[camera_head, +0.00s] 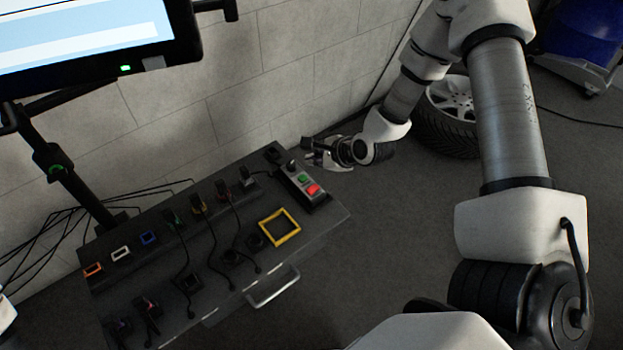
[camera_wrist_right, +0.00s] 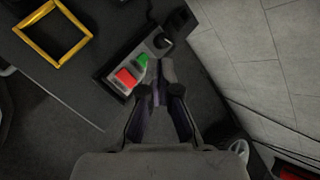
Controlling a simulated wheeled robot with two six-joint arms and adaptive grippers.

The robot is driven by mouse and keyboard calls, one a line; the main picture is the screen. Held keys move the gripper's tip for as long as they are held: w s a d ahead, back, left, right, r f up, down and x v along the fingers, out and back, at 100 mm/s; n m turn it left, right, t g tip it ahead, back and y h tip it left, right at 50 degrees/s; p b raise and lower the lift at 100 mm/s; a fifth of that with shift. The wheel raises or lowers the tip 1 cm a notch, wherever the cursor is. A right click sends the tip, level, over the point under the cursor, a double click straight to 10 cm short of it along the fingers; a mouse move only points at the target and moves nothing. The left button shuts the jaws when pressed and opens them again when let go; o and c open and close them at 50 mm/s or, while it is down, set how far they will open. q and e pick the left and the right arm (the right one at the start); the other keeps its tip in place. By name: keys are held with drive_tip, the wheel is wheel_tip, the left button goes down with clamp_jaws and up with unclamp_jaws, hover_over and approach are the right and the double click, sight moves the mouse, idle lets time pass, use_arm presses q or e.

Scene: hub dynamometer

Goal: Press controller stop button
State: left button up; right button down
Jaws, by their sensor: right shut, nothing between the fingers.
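The controller (camera_head: 303,185) is a small dark box with a light top at the right end of the dark bench. It carries a red button (camera_head: 313,190), a green button (camera_head: 303,179) and a dark knob (camera_head: 291,165). In the right wrist view the red button (camera_wrist_right: 126,78) and green button (camera_wrist_right: 142,60) lie just up and left of the fingertips. My right gripper (camera_head: 308,151) is shut and empty beside the controller, on its wall side. Its fingertips (camera_wrist_right: 155,92) overlap the controller's edge in the wrist view; I cannot tell their height above it. My left gripper is out of view.
The bench top (camera_head: 215,265) holds a yellow square frame (camera_head: 280,228), several cables and coloured sockets. A monitor (camera_head: 90,45) on a stand is at upper left. A block wall (camera_head: 290,75) runs behind. A tyre (camera_head: 450,135) lies beyond my right forearm.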

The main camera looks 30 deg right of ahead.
sight(314, 190)
wheel_tip(314, 190, down, 8)
drive_tip(key=b, duration=0.6)
drive_tip(key=shift+d+f, duration=0.1)
drive_tip(key=shift+f, duration=0.05)
drive_tip(key=shift+f+b, duration=0.3)
idle(0.7)
drive_tip(key=shift+f+b, duration=0.4)
drive_tip(key=shift+b, duration=0.1)
drive_tip(key=shift+f+b, duration=0.45)
drive_tip(key=shift+b, duration=0.1)
idle(0.5)
drive_tip(key=shift+r+p, duration=0.6)
drive_tip(key=shift+r, duration=0.3)
